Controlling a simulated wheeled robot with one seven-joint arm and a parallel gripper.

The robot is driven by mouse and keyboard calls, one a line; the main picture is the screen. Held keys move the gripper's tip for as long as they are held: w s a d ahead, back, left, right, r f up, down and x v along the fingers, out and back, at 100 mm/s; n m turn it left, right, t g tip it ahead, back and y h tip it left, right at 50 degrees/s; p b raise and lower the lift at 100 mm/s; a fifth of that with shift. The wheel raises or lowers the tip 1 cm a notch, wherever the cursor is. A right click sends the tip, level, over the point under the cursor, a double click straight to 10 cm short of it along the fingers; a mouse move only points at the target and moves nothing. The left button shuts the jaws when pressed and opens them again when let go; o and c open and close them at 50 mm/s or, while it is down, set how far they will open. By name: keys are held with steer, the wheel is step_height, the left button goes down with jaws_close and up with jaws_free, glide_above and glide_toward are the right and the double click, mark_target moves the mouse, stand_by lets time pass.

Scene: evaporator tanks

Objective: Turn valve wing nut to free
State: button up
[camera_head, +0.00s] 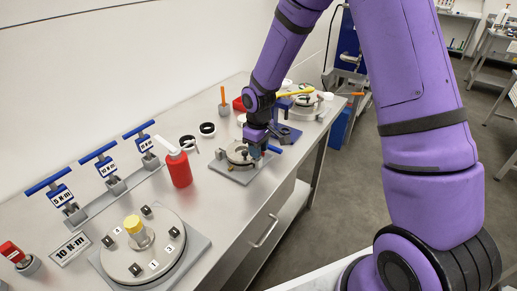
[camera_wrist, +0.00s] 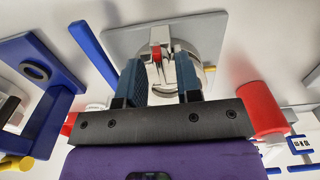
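A round metal valve fixture (camera_head: 238,153) sits on a grey square plate (camera_head: 232,173) near the middle of the bench. My gripper (camera_head: 257,152) points down over its right side. In the wrist view my gripper (camera_wrist: 160,70) has its two blue fingers spread, with a clear gap between them. Beyond and between the fingers is the metal fixture (camera_wrist: 170,70) with a small red-marked piece (camera_wrist: 156,50). This piece may be the wing nut. I cannot tell whether either finger touches it.
A red bottle (camera_head: 179,168) stands left of the fixture; it also shows in the wrist view (camera_wrist: 260,108). A blue stand (camera_head: 285,133) is close behind my gripper. Blue T-handles (camera_head: 98,153) and a large round lid (camera_head: 143,246) occupy the bench's near left.

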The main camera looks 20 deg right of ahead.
step_height(320, 180, up, 11)
stand_by(0.7)
steer(key=shift+f, duration=0.15)
steer(key=s+d+r+m+t, duration=0.1)
steer(key=s+d+r+m, duration=0.1)
steer(key=s+r, duration=0.5)
steer(key=s+d+r+m+t, duration=0.25)
steer(key=s+r, duration=0.35)
steer(key=r, duration=0.3)
steer(key=s+d+r+m+t, duration=0.1)
steer(key=s+r, duration=0.1)
steer(key=s, duration=0.6)
steer(key=s+d+r+m, duration=0.2)
steer(key=s+r, duration=0.1)
steer(key=s, duration=0.5)
steer(key=shift+s+r+t, duration=0.15)
steer(key=shift+s+t, duration=0.2)
